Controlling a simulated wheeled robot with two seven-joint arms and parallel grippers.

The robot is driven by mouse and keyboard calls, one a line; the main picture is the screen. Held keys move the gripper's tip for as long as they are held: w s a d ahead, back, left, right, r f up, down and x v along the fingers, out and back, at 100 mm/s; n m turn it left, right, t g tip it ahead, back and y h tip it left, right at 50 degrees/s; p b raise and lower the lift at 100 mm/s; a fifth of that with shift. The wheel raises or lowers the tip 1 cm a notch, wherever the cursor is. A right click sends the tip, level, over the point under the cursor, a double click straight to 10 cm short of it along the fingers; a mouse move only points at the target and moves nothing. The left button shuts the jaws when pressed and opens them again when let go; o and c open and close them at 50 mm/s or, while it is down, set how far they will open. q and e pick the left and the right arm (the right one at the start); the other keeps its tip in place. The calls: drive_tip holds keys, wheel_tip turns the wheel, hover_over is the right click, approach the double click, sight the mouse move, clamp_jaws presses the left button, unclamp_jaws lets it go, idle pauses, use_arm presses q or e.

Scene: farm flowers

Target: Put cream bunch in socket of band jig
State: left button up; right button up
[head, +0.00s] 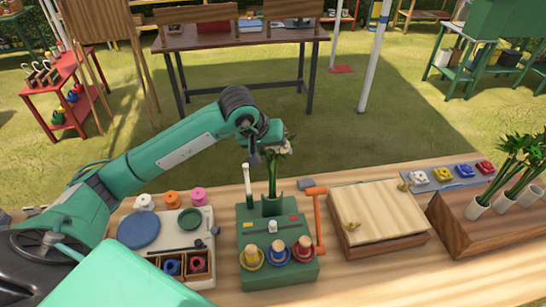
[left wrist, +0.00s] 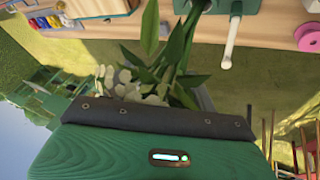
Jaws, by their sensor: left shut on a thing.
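My left gripper (head: 264,150) is shut on the cream bunch (head: 280,149), just below its pale flowers, above the back of the green band jig (head: 247,222). The bunch is upright, and its green stems run down to the raised green socket (head: 271,206) of the jig. The lower stem ends are hidden at the socket, so I cannot tell how deep they sit. In the left wrist view the cream flowers (left wrist: 140,90) and long leaves show close to the gripper, with the stems pointing toward the jig (left wrist: 208,6). My right gripper is not in view.
A rack with white cups (head: 500,215) is far right.

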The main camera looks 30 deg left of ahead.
sight(273, 162)
use_arm(q)
drive_tip(key=shift+f, duration=0.5)
wheel_tip(273, 162, down, 3)
drive_tip(key=shift+r+p, duration=0.1)
drive_tip(key=shift+p, duration=0.5)
drive_tip(key=shift+f, duration=0.35)
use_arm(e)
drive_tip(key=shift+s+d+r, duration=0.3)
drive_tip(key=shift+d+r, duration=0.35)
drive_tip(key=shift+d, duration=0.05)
use_arm(q)
drive_tip(key=shift+f, duration=0.15)
drive_tip(key=o, duration=0.9)
drive_tip(key=shift+c, duration=0.2)
drive_tip(key=o, duration=0.4)
drive_tip(key=shift+o, duration=0.2)
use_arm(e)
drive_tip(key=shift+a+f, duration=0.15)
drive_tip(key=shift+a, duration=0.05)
